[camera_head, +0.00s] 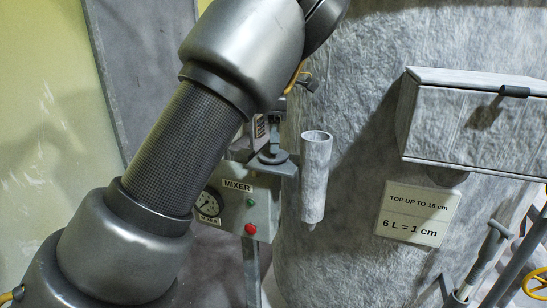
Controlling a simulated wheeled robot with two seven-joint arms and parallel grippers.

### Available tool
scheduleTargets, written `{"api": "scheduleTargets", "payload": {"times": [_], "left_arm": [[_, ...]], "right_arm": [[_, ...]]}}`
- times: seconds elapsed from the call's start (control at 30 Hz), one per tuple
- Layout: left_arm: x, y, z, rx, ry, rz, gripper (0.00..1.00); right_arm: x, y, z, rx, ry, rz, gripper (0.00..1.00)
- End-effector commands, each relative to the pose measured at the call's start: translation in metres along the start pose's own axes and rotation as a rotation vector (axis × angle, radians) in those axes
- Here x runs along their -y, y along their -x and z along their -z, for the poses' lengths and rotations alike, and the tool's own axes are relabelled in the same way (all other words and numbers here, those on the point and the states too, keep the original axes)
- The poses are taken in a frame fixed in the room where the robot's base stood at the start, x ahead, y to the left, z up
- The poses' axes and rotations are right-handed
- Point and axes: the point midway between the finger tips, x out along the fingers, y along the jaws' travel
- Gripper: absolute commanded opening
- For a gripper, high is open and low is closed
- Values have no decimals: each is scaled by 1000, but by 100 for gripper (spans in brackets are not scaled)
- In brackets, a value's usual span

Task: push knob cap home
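My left arm crosses the left half of the view from bottom left to top. Beyond its forearm, part of what looks like my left gripper (262,132) shows near a small grey bracket (275,158). The arm hides most of it, so its fingers and anything between them cannot be made out. I cannot pick out the knob cap with certainty. A control box marked MIXER (262,200) has a small red button (250,229) and a green one above it. My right gripper is not in view.
A grey tapered tube (315,180) stands upright beside the bracket, before a large rough grey tank (350,110).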

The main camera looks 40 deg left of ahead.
Motion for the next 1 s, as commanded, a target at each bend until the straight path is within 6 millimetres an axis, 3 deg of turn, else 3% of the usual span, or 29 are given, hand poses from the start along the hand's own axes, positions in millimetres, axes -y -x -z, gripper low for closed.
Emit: {"api": "scheduleTargets", "payload": {"times": [0.07,0.37,0.57,0.8,1.0], "left_arm": [[0,0,0,0,0,0,39],[0,0,0,0,0,0,0],[0,3,0,0,0,0,0],[0,24,0,1,0,0,0],[0,33,0,1,1,1,0]], "right_arm": [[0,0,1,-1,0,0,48],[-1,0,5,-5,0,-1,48],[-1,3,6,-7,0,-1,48],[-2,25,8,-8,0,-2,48],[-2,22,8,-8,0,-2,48]]}}
